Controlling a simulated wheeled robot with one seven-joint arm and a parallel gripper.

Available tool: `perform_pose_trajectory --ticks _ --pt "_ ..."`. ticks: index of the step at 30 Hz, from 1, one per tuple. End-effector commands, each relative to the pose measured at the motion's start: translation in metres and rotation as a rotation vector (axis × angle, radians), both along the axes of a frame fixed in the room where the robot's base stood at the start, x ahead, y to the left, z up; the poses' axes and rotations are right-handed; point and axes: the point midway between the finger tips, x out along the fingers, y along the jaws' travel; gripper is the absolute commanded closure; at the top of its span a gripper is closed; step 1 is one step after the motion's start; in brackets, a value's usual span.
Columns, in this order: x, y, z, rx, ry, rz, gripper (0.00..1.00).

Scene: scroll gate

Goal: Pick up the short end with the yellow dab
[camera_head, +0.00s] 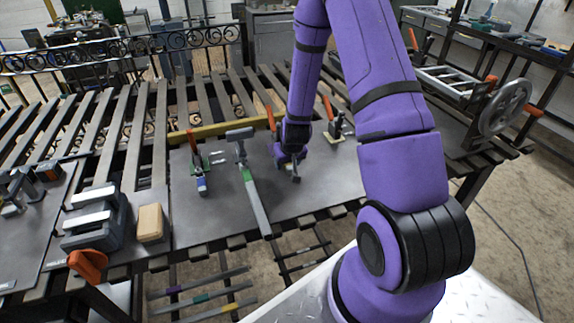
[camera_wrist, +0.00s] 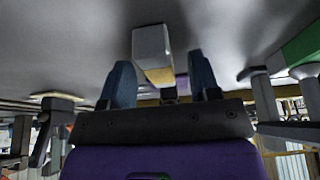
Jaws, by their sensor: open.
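The short grey bar end (camera_wrist: 151,42) with a yellow dab (camera_wrist: 160,75) shows in the wrist view, lying on the dark metal plate. My gripper (camera_wrist: 165,78) is open, with its two blue fingers on either side of the near, yellow-marked part. I cannot tell whether either finger touches it. In the head view my gripper (camera_head: 288,157) is low over the right part of the plate, and a small piece of the grey end (camera_head: 294,179) shows beside it. The yellow dab is hidden there by my gripper.
A long grey bar with a green dab (camera_head: 250,185) lies left of my gripper, running towards the plate's front edge. A blue-marked piece (camera_head: 201,184) stands further left. Orange-handled clamps (camera_head: 335,122) stand behind.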

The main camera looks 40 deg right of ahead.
Motion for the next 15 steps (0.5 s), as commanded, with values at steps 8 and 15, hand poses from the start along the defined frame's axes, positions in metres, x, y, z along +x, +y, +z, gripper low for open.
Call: perform_pose_trajectory --ticks 8,15 --pt "-0.0001 0.0000 0.0002 0.000 0.000 0.000 0.73" --pt "0.0001 0.0001 0.0005 0.000 -0.001 0.000 1.00"
